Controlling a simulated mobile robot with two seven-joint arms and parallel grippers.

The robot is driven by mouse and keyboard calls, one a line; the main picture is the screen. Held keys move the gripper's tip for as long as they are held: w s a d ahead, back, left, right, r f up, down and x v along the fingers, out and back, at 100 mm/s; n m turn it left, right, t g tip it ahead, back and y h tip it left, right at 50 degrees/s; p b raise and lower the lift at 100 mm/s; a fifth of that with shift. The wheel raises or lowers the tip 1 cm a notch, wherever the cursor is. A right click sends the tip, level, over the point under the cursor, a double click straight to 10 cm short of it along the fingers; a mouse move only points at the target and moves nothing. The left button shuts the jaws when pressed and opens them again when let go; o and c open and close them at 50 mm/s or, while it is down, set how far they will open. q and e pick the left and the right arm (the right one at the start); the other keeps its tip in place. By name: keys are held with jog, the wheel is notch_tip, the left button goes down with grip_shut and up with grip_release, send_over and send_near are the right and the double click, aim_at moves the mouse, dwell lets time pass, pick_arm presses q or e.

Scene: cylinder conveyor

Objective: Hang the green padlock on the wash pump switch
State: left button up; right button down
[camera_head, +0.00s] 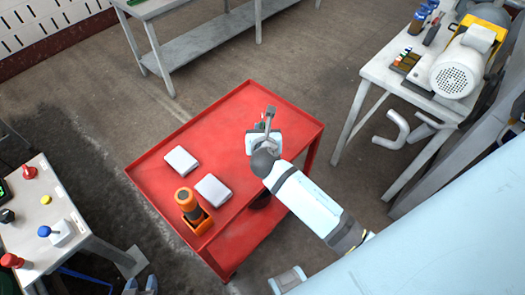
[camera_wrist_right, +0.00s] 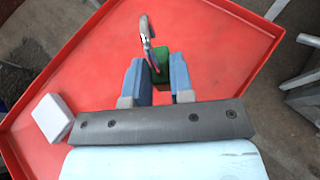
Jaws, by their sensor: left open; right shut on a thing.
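The green padlock (camera_wrist_right: 160,62) is between the blue fingers of my right gripper (camera_wrist_right: 158,78), its silver shackle sticking up and away. My right gripper (camera_head: 265,130) is shut on it over the red cart; in the head view only a small bit of green shows. My left gripper (camera_head: 141,285) shows only as fingertips at the bottom edge of the head view, open and apart. At the left, a white table holds a blue-knobbed switch (camera_head: 50,232), a red one (camera_head: 30,172), another red one (camera_head: 12,260) and a black one (camera_head: 7,215). I cannot tell which is the wash pump switch.
The red cart (camera_head: 240,103) carries two white boxes (camera_head: 181,160) (camera_head: 213,190) and an orange-and-black device (camera_head: 190,205). A motor (camera_head: 457,70) stands on a bench at upper right. Open floor separates the cart from the switch table (camera_head: 40,185).

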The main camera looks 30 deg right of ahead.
notch_tip(320, 180, down, 5)
jog(key=shift+f+b, duration=0.1)
jog(key=shift+b, duration=0.25)
pick_arm(q)
jog(key=shift+f+b, duration=0.45)
jog(key=shift+f, duration=0.5)
pick_arm(e)
jog(key=shift+f, duration=2.3)
jog(key=shift+f, duration=0.2)
pick_arm(q)
jog(key=shift+f, duration=0.15)
pick_arm(e)
jog(key=c, duration=1)
grip_release()
jog(key=shift+r, duration=0.15)
jog(key=shift+s+a+r, duration=0.15)
jog(key=shift+s, duration=0.05)
jog(key=v, duration=0.7)
pick_arm(q)
jog(key=shift+r, duration=0.2)
